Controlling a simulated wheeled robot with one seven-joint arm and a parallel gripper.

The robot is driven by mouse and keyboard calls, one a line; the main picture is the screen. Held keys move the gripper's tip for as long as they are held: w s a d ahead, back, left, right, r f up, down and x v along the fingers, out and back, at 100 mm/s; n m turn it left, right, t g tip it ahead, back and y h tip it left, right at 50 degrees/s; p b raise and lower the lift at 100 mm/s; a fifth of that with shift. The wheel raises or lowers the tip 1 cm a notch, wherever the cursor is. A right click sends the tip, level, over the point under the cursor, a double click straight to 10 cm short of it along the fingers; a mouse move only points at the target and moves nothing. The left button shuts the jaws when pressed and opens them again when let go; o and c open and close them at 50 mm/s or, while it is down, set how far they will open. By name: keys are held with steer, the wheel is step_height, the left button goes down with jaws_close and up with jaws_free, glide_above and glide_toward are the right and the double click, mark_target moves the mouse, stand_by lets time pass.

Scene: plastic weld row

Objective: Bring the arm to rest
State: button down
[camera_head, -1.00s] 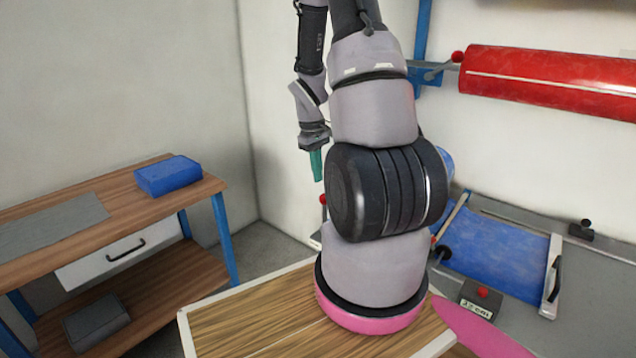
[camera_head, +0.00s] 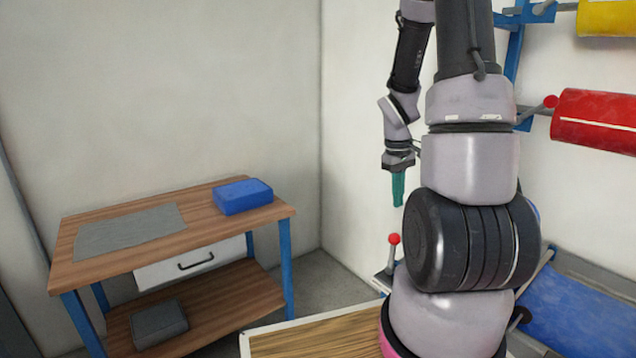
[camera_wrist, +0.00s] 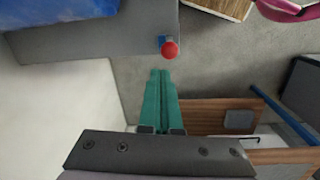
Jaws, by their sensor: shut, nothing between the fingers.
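My gripper (camera_head: 398,188) hangs at the end of my folded arm in the head view, its green fingers pointing down. In the wrist view my gripper (camera_wrist: 160,75) has its green fingers together, with nothing between them. It is in free air, apart from everything around it. The rest of my arm rises up and out of the top of the head view.
A wooden bench (camera_head: 105,262) with blue legs stands at the left, bearing a blue box (camera_head: 243,196) and a grey mat (camera_head: 130,231). A grey box (camera_head: 158,323) lies on its lower shelf. Red (camera_head: 596,121) and yellow rolls (camera_head: 607,17) hang at the right. A red-knobbed lever (camera_head: 393,240) stands below my gripper.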

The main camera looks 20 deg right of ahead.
steer(key=s+a+r+m+t+y, duration=0.1)
steer(key=a+r+m+t, duration=0.1)
steer(key=a+r, duration=0.45)
steer(key=s+a+r+m+t, duration=0.1)
steer(key=a+r+t, duration=0.15)
steer(key=r, duration=0.75)
steer(key=s+a+r+m+t+y, duration=0.2)
steer(key=s+a+r+m+t, duration=0.1)
steer(key=s+a+r, duration=0.6)
steer(key=shift+s+r, duration=0.2)
steer(key=shift+r, duration=0.4)
